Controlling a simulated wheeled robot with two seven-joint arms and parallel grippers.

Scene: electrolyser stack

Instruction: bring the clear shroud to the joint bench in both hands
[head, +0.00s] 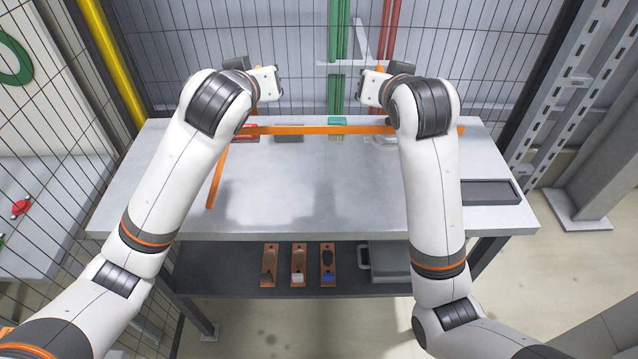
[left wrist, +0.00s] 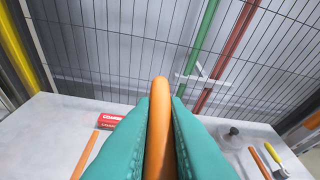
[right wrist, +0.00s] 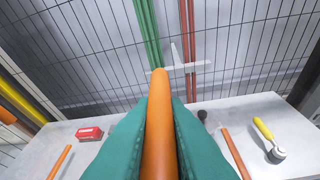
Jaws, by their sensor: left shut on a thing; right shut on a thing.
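The clear shroud shows mainly as orange edge bars (head: 320,130) above the grey bench (head: 150,190) in the head view; its clear panels are hardly visible. One bar runs level across the bench and another slants down at the left. My left gripper (head: 266,84) is shut on an orange bar (left wrist: 160,120), which stands between its teal fingers in the left wrist view. My right gripper (head: 372,86) is shut on another orange bar (right wrist: 159,120) in the right wrist view. I cannot tell whether the shroud touches the bench top.
A red box (right wrist: 89,133), a green item (head: 337,121) and a yellow-handled tool (right wrist: 270,145) lie along the bench's back. A dark tray (head: 490,192) is at its right. A lower shelf (head: 220,278) holds wooden holders and a grey case (head: 385,262). Mesh fencing (head: 290,40) stands behind.

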